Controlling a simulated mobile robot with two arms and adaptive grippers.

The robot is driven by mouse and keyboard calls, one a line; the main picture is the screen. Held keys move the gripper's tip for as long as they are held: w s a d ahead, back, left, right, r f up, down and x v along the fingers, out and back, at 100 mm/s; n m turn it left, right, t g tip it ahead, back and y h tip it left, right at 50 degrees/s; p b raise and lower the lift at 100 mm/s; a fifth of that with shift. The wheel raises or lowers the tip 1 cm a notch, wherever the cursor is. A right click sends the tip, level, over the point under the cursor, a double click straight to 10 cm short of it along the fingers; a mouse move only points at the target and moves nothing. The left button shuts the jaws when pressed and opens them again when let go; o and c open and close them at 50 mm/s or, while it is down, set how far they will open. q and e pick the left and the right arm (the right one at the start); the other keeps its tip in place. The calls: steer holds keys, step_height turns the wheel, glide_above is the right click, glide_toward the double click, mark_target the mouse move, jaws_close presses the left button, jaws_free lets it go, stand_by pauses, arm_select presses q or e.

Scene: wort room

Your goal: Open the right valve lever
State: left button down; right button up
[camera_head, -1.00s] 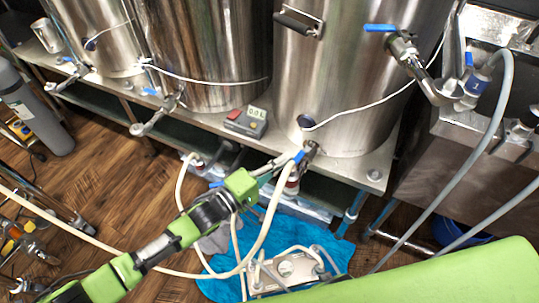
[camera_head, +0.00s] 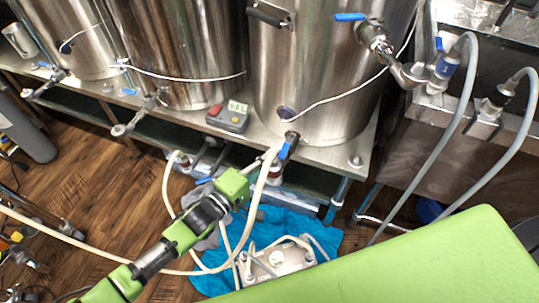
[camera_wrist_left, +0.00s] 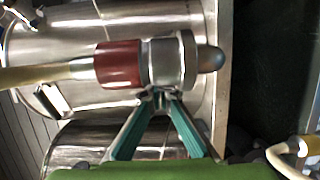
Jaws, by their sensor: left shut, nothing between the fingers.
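The right-hand steel kettle (camera_head: 320,85) has a low outlet valve with a blue lever (camera_head: 285,151), which points downward toward a pale hose. My left gripper (camera_head: 263,164) reaches in from the left, its fingertips just left of this lever. Whether they touch it is unclear. In the left wrist view my left gripper (camera_wrist_left: 160,97) is shut and empty, its tips at the lower edge of a metal fitting (camera_wrist_left: 172,62) with a red collar (camera_wrist_left: 118,64). The blue lever cannot be made out there. My right gripper is out of view.
Another blue-handled valve (camera_head: 350,17) sits higher on the kettle. A display box (camera_head: 228,117) stands on the bench. A pale hose (camera_head: 168,185) loops around my left arm. A pump (camera_head: 280,262) sits on a blue cloth (camera_head: 325,240) on the floor.

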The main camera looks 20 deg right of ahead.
arm_select(q)
steer(key=shift+s, duration=0.2)
steer(key=v, duration=1.1)
steer(key=shift+a, duration=0.45)
